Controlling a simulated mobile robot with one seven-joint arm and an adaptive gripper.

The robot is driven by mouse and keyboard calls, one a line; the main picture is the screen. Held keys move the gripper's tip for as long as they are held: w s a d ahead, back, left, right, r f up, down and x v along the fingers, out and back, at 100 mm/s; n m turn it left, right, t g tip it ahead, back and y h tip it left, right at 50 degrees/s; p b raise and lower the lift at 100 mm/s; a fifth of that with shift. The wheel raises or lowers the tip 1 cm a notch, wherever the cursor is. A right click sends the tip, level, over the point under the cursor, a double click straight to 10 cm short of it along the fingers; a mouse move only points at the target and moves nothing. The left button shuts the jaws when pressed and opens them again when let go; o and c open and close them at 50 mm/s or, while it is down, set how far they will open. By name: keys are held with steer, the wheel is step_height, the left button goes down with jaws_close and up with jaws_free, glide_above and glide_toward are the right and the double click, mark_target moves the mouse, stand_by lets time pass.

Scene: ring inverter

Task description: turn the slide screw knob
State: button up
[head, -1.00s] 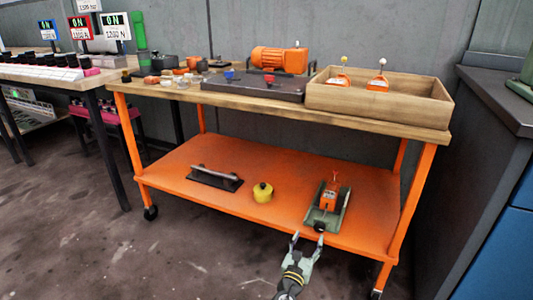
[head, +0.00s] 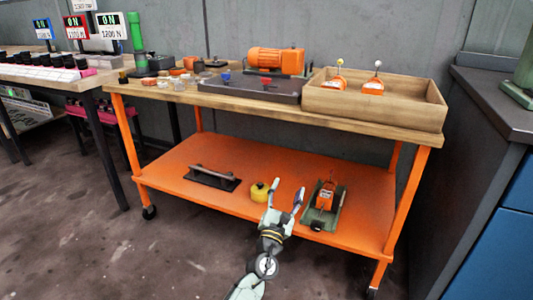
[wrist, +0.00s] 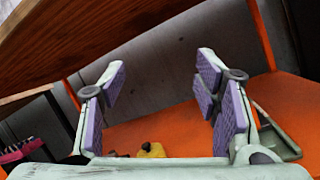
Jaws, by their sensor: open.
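A slide device with a green base (head: 312,217) and an orange block (head: 326,196) sits on the right part of the lower orange shelf. A dark round knob (head: 316,226) is at its near end. My gripper (head: 288,187) is open and empty, left of the device and beside the yellow round object. Its fingers point toward the back of the cart, apart from the knob. In the wrist view the open fingers (wrist: 158,75) frame the shelf and back wall. Part of the green base (wrist: 276,136) shows behind the right finger; the knob is not visible there.
A yellow round object (head: 260,191) and a dark plate with a handle (head: 212,177) are on the orange shelf (head: 185,160). The wooden top (head: 420,132) overhangs it, carrying an orange motor (head: 277,61) and a wooden tray (head: 415,110). A cart leg (head: 392,210) stands at right.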

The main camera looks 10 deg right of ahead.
steer(key=a+r+m+t+p, duration=0.1)
steer(key=a+r+m, duration=0.3)
steer(key=r, duration=0.9)
steer(key=shift+w+a+r+t+p, duration=0.2)
steer(key=shift+a+t+p, duration=0.15)
steer(key=shift+a+t, duration=0.6)
steer(key=shift+a, duration=0.15)
